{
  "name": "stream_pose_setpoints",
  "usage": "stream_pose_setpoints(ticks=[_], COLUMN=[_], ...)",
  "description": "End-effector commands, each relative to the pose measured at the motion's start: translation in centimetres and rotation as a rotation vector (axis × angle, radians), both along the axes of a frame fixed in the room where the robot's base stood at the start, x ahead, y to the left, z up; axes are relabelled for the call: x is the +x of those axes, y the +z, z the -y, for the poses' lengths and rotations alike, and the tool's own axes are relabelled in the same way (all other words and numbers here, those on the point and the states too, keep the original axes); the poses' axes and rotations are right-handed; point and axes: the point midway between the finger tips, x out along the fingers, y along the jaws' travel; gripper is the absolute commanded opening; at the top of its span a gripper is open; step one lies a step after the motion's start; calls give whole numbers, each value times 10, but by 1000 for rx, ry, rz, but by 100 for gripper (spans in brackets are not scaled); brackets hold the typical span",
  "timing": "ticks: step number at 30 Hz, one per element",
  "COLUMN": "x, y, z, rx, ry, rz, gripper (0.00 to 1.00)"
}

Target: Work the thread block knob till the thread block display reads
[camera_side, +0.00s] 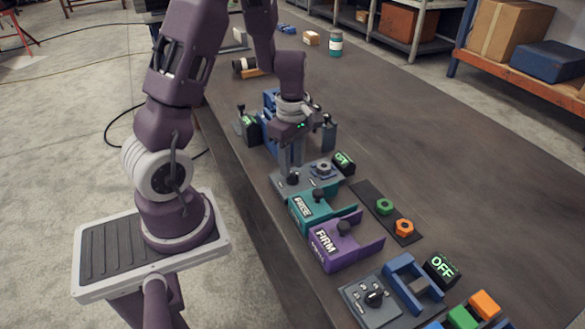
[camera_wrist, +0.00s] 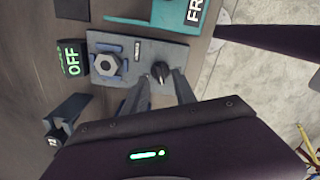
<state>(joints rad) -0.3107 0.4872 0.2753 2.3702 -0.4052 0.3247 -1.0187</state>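A grey plate (camera_wrist: 120,40) that looks like the thread block carries a hex nut in a blue mount (camera_wrist: 106,64) and a black knob (camera_wrist: 160,70). Its small label is unreadable. A black display (camera_wrist: 72,58) beside it reads OFF in green; it also shows in the side view (camera_side: 343,162). The plate shows in the side view (camera_side: 311,178), partly behind my gripper. My gripper (camera_wrist: 161,77) points down at the knob end, fingers apart, with the knob between or just beyond the fingertips. I cannot tell whether they touch it.
A teal fixture (camera_side: 313,203) marked FREE and a purple fixture (camera_side: 342,243) marked FIRM stand close by. A dark strip (camera_side: 372,200) holds a green and an orange nut.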

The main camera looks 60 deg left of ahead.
Motion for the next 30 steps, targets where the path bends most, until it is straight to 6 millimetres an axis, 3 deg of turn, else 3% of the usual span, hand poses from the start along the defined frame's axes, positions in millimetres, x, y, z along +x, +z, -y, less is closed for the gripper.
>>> stream_pose_setpoints(ticks=[4, 12, 18, 30], x=[0, 0, 0, 0], y=[-19, -22, -22, -21], z=[0, 0, 1, 1], rx=[-2, -1, -1, -1], ry=[-2, -4, -5, -40], rz=[-1, 1, 1, 1], gripper=[33, 33, 0, 0])
